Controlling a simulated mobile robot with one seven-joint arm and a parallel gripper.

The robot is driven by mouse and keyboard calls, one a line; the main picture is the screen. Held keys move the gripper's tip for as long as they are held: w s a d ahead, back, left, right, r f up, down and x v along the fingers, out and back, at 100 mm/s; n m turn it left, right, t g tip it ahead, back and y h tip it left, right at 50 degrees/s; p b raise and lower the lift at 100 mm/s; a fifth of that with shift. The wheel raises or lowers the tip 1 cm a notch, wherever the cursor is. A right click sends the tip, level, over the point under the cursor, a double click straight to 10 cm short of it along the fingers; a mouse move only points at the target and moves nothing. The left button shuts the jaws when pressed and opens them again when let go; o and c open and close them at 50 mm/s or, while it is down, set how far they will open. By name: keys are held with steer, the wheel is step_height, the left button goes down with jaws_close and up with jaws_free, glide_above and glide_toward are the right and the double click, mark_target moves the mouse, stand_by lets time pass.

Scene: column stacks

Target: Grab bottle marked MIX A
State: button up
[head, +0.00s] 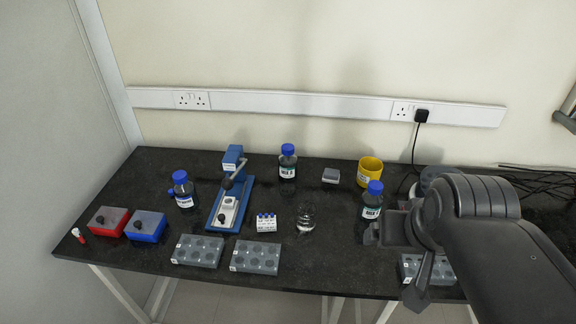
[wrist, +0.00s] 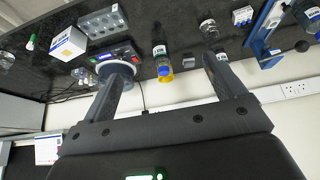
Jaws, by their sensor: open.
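Three blue-capped bottles with white labels stand on the black bench in the head view: one at left (head: 184,194), one at the back middle (head: 287,168), one at right (head: 371,205). The label print is too small for me to read surely, so I cannot tell which is MIX A. The right bottle also shows in the wrist view (wrist: 160,50), beyond and between my fingers. My gripper (wrist: 164,66) is open and empty. In the head view my arm comes in from the right, with the gripper close beside the right bottle.
A yellow cup (head: 370,172) stands just behind the right bottle. A clear glass vessel (head: 306,219), a small vial rack (head: 266,223) and a blue press (head: 230,200) stand to the left. Grey multi-well racks (head: 197,251) line the front edge. Cables lie at back right.

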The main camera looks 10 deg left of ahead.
steer(key=w+a+r, duration=0.2)
steer(key=w, duration=0.4)
steer(key=w+a+r, duration=0.1)
steer(key=w, duration=0.6)
steer(key=n+g, duration=0.1)
steer(key=n, duration=0.1)
glide_above(290, 154)
steer(key=s, duration=0.3)
step_height(290, 154, down, 17)
steer(key=shift+y, duration=0.4)
steer(key=x, duration=0.5)
steer(key=shift+d+f, duration=0.15)
steer(key=shift+f, duration=0.05)
steer(key=shift+a+x, duration=0.1)
steer(key=shift+x, duration=1.4)
steer(key=shift+a+x, duration=0.15)
steer(key=shift+x, duration=1.35)
steer(key=shift+w+r, duration=0.1)
steer(key=c, duration=1.4)
